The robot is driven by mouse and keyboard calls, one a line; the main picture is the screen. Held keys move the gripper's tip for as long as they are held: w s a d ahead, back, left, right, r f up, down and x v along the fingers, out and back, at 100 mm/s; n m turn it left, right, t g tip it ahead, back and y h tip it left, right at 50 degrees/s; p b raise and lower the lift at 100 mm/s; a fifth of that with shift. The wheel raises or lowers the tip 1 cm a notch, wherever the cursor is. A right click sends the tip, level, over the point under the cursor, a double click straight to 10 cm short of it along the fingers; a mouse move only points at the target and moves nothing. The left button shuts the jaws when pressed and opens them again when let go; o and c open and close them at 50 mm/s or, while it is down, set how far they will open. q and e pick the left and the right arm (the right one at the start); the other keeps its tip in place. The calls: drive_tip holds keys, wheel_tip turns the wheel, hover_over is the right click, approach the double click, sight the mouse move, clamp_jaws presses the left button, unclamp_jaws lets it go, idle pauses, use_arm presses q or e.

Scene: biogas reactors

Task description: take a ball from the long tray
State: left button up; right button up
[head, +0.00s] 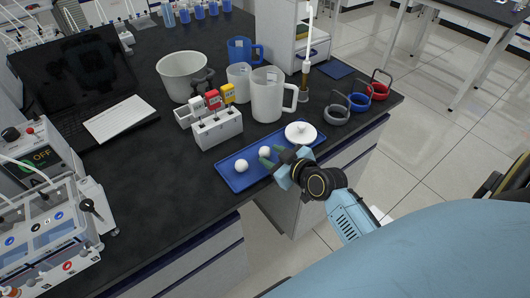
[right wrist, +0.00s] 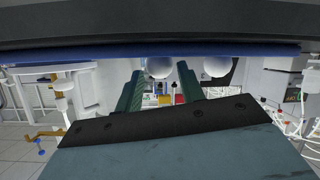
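A long blue tray (head: 241,178) lies near the front edge of the dark bench. Two white balls rest in it: the left ball (head: 241,165) and the middle ball (head: 264,152). A white round lid-like piece with a knob (head: 300,132) sits at its right end. My right gripper (head: 271,156) reaches over the tray's front edge, its green fingers spread at the middle ball. In the right wrist view, that ball (right wrist: 159,67) shows between the open fingertips (right wrist: 160,70), and the other ball (right wrist: 216,67) is to the right. Contact cannot be told. My left gripper is not in view.
Behind the tray stand a grey holder (head: 217,129) with coloured tags, a clear jug (head: 268,95) and a white pot (head: 183,75). Ringed weights (head: 358,100) stand to the right.

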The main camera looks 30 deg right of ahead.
drive_tip(key=shift+x, duration=1.25)
drive_tip(key=c, duration=0.7)
